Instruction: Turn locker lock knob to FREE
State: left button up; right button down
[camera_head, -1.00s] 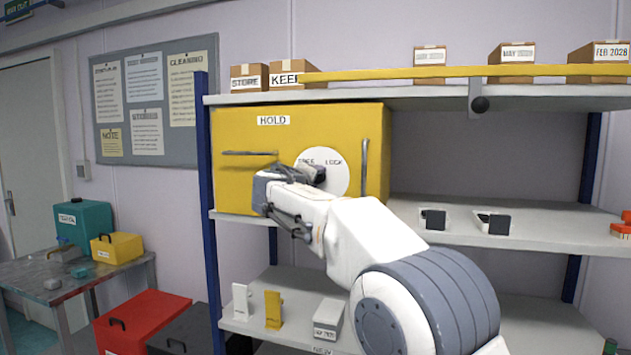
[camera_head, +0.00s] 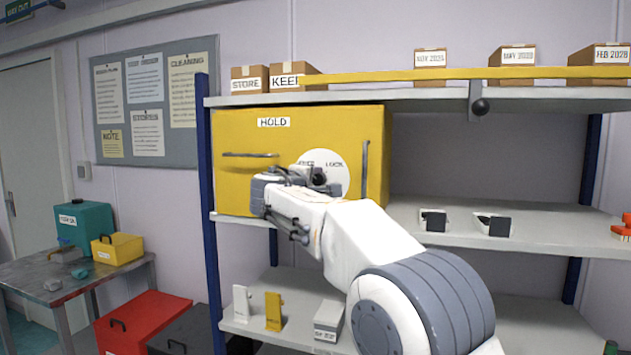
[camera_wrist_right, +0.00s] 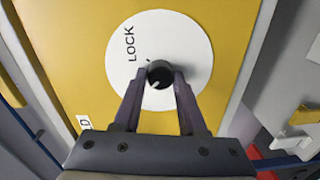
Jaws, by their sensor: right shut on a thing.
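The yellow locker (camera_head: 240,185), marked HOLD, stands on the shelf with its front facing me. A round white dial plate (camera_head: 335,165) on its front carries the words FREE and LOCK. The black lock knob (camera_wrist_right: 159,74) sits at the middle of the white plate, with a pale mark at its lower left in the right wrist view. My right gripper (camera_wrist_right: 162,80) is shut on the knob, one finger at each side. In the head view my right wrist partly covers the plate and the word FREE. My left gripper is not in view.
A yellow rail (camera_head: 400,73) runs along the shelf above. Two small dark-faced holders (camera_head: 433,220) sit on the shelf at right. A cluttered table (camera_head: 30,278) stands at left.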

jog(key=shift+c, duration=2.3)
grip_release()
jog(key=shift+s+a, duration=0.15)
jog(key=shift+s, duration=0.05)
jog(key=b+v, duration=0.5)
jog(key=v, duration=0.5)
